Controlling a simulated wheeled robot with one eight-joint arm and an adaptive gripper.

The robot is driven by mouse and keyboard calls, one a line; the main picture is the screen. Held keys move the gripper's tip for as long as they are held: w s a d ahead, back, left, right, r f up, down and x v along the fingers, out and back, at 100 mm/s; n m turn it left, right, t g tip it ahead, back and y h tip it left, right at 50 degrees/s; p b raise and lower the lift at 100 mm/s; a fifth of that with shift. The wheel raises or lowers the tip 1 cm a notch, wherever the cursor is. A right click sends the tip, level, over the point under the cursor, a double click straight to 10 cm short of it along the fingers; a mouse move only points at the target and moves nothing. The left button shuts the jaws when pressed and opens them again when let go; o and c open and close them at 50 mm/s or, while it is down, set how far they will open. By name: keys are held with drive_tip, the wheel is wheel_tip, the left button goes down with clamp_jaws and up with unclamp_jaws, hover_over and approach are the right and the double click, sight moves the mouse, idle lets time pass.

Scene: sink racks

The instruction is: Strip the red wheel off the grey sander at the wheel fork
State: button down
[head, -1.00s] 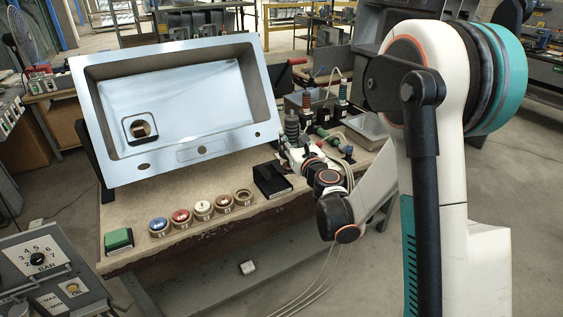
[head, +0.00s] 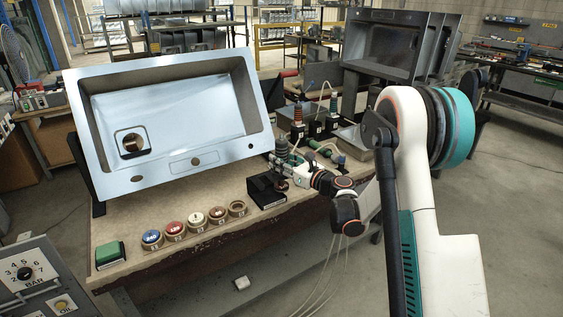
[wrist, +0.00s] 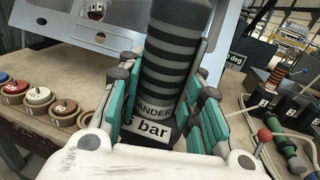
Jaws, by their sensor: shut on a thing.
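My gripper (head: 291,168) is shut on the grey sander (wrist: 175,70), a dark banded cylinder with a "SANDER" and "bar" label. The teal-padded fingers close on both its sides in the wrist view. In the head view the sander (head: 281,148) stands roughly upright in the gripper, over the right part of the black wheel fork block (head: 262,188) near the table's front edge. The sander's lower end and the red wheel are not clearly visible, so I cannot tell whether the wheel sits in the fork.
A row of round holders with coloured discs (head: 197,218) lies left of the fork, beside a green pad (head: 110,253). A tilted steel sink (head: 170,115) stands behind. Banded tools (head: 298,117) on black stands and a green tool (head: 325,149) with hoses lie to the right.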

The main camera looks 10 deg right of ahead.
drive_tip(key=f+b, duration=0.2)
drive_tip(key=f, duration=0.1)
drive_tip(key=shift+w+a+b, duration=0.1)
drive_tip(key=shift+w+b, duration=0.2)
drive_tip(key=shift+w, duration=0.05)
drive_tip(key=shift+w+a+f+b, duration=0.1)
drive_tip(key=shift+w+f, duration=0.1)
drive_tip(key=shift+f, duration=0.45)
drive_tip(key=shift+w+a+f+b, duration=0.1)
drive_tip(key=shift+w+f, duration=0.1)
drive_tip(key=shift+f, duration=0.4)
drive_tip(key=shift+w+f+b, duration=0.1)
drive_tip(key=shift+w+f, duration=0.1)
drive_tip(key=shift+f, duration=0.45)
drive_tip(key=shift+d+x, duration=0.15)
drive_tip(key=shift+x, duration=0.7)
drive_tip(key=shift+d+x, duration=0.15)
drive_tip(key=shift+x, duration=0.7)
drive_tip(key=shift+w, duration=0.3)
drive_tip(key=d+x, duration=0.1)
drive_tip(key=x, duration=0.6)
drive_tip(key=shift+w+d, duration=0.15)
drive_tip(key=shift+w, duration=0.3)
drive_tip(key=shift+r+p, duration=0.3)
drive_tip(key=shift+r, duration=0.35)
wheel_tip(320, 180, up, 9)
drive_tip(key=p, duration=0.4)
drive_tip(key=shift+f, duration=0.2)
idle(0.6)
